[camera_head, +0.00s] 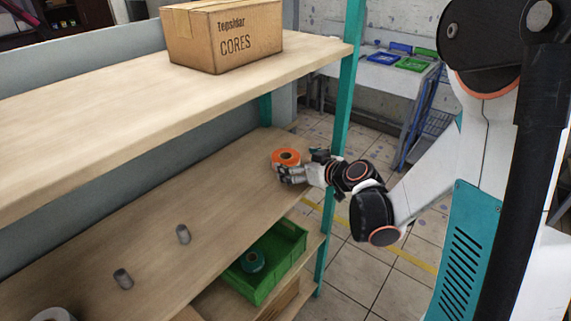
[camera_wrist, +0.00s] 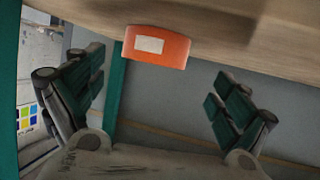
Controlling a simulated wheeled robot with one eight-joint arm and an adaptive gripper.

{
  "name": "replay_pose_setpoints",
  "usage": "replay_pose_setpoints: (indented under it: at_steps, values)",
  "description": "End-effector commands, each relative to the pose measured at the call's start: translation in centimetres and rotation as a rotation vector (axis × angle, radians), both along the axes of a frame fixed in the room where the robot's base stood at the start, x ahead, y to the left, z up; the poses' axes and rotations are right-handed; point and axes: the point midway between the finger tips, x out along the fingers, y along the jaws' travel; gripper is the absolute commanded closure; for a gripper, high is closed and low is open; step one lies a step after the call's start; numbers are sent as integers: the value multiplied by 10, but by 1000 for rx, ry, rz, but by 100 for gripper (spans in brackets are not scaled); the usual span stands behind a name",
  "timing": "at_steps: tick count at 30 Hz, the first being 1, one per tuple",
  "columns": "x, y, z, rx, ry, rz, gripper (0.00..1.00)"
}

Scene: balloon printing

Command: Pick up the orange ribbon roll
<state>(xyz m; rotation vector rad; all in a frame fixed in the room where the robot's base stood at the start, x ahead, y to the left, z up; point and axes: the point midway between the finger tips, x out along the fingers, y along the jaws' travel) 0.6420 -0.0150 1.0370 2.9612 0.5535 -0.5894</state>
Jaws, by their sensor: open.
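In the wrist view the roll (camera_wrist: 157,47) shows as an orange shape with a pale label, touching the shelf surface. My gripper (camera_head: 292,172) is beside the roll at the shelf's front edge; its near finger overlaps the roll's lower part in the head view. In the wrist view my gripper (camera_wrist: 160,95) has its fingers wide apart, with the roll in line with the gap, left of its middle. Nothing is held. Contact cannot be told.
A cardboard box (camera_head: 226,35) stands on the upper shelf (camera_head: 90,120). A teal post (camera_head: 341,125) rises close to my gripper. A green crate (camera_head: 268,262) with a teal roll (camera_head: 252,261) sits below.

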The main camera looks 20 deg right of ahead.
Motion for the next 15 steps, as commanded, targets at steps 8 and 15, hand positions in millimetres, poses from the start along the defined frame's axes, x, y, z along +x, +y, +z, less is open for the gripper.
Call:
replay_pose_setpoints:
  at_steps: [8, 15]
  values:
    - [15, 5, -7, 0, 0, 0, 6]
    - [44, 8, -18, 0, 0, 1, 6]
